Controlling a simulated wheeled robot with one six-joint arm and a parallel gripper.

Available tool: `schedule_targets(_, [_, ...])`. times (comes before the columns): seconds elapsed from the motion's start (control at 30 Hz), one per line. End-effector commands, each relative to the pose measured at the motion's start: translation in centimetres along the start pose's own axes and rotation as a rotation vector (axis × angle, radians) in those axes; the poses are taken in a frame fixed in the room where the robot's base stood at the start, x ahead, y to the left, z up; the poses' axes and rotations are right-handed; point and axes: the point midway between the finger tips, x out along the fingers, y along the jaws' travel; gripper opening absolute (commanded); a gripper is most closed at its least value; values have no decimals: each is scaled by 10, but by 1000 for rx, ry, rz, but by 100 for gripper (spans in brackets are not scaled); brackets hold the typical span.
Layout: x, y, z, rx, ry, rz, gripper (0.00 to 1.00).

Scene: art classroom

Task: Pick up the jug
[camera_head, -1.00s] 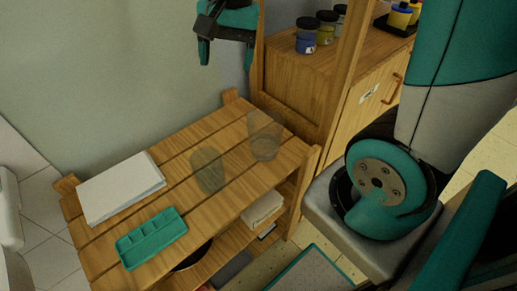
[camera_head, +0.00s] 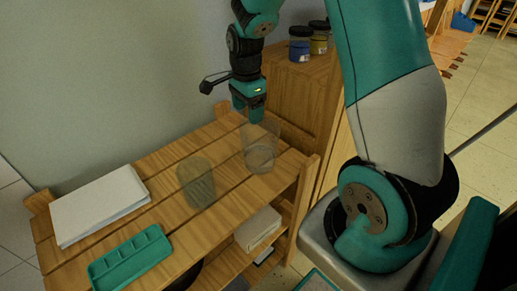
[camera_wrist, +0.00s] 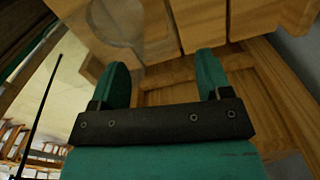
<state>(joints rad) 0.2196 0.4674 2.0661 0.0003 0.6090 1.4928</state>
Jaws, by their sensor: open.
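Two clear see-through vessels stand upright on the slatted wooden rack top. The taller right vessel (camera_head: 260,150) is near the rack's right end; the smaller left vessel (camera_head: 196,184) is to its left. I see no clear handle or spout, so I cannot tell for sure which is the jug. My gripper (camera_head: 248,112) points down, open and empty, just above and behind the right vessel's rim in the head view. In the wrist view, the open fingers (camera_wrist: 162,62) have a faint clear round vessel (camera_wrist: 118,22) beyond them, toward the upper left. Contact is not visible.
The wooden rack (camera_head: 165,165) also bears a white paper stack (camera_head: 98,204) and a teal sectioned tray (camera_head: 130,257). A wooden cabinet (camera_head: 300,105) with paint jars (camera_head: 299,45) stands close on the right. A wall is behind.

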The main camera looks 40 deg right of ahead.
Motion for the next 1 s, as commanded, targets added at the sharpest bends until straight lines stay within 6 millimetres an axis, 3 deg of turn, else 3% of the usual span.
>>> schedule_targets(0.17, [14,0,3,-2,0,1,71])
schedule_targets(0.4, [50,0,7,-1,0,2,71])
schedule_targets(0.7, [56,0,7,-1,0,-1,71])
schedule_targets(0.77, [56,0,7,-1,0,-1,62])
schedule_targets(1.0, [55,0,7,-1,0,-1,8])
